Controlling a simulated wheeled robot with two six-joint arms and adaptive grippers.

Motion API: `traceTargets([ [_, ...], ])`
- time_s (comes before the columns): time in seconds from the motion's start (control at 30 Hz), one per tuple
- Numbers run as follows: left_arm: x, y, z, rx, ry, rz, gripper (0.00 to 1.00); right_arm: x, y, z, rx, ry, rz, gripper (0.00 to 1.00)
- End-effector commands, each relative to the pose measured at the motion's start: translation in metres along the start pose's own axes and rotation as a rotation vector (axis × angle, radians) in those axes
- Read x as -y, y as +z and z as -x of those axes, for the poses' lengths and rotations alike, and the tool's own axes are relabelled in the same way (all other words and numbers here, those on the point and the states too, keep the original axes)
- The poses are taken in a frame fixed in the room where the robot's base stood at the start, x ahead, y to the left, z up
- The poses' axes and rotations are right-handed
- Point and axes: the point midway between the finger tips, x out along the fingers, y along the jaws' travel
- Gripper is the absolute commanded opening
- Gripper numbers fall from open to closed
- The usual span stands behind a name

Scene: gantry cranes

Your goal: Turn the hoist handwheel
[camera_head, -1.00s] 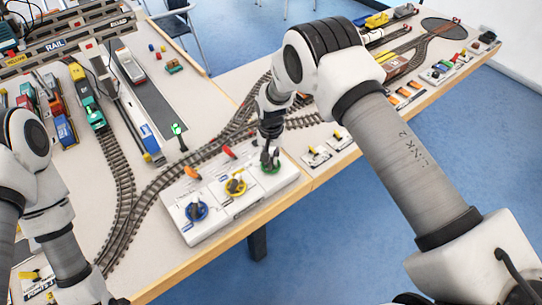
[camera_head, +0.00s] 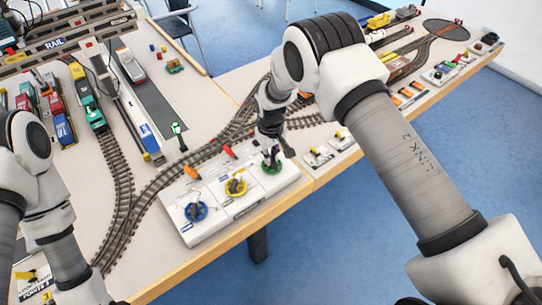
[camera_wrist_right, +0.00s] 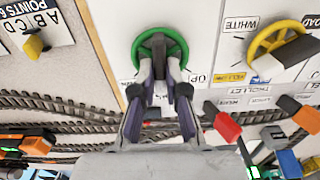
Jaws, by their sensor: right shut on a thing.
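The green handwheel (camera_head: 275,169) is at the right end of a white control panel (camera_head: 231,217). It fills the top middle of the right wrist view (camera_wrist_right: 181,45). My right gripper (camera_head: 269,155) reaches down onto this wheel.
A yellow handwheel (camera_head: 236,187) and a blue handwheel (camera_head: 197,211) are on the same panel. Orange (camera_head: 192,173) and red (camera_head: 229,152) levers stand behind them. Toy train tracks (camera_head: 122,190) curve past the panel. The table's front edge is close.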

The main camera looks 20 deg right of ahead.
Motion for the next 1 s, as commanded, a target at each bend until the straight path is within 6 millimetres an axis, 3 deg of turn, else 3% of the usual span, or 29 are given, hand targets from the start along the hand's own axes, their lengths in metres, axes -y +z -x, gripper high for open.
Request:
traceTargets([
  [0.67, 0.0000, 0.0000, -0.0007, 0.000, 0.000, 0.000, 0.40, 0.0007, 0.0001, -0.0005, 0.000, 0.000, 0.079, 0.00],
  [0.7, 0.0000, 0.0000, -0.0007, 0.000, 0.000, 0.000, 0.40, 0.0007, 0.0001, -0.0005, 0.000, 0.000, 0.079, 0.19],
  [0.77, 0.0000, 0.0000, -0.0007, 0.000, 0.000, 0.000, 0.40, 0.0007, 0.0001, -0.0004, 0.000, 0.000, 0.079, 0.38],
  [1.0, 0.0000, 0.0000, -0.0006, 0.000, 0.000, 0.000, 0.40, 0.0006, 0.0000, -0.0002, 0.000, 0.000, 0.079, 0.38],
])
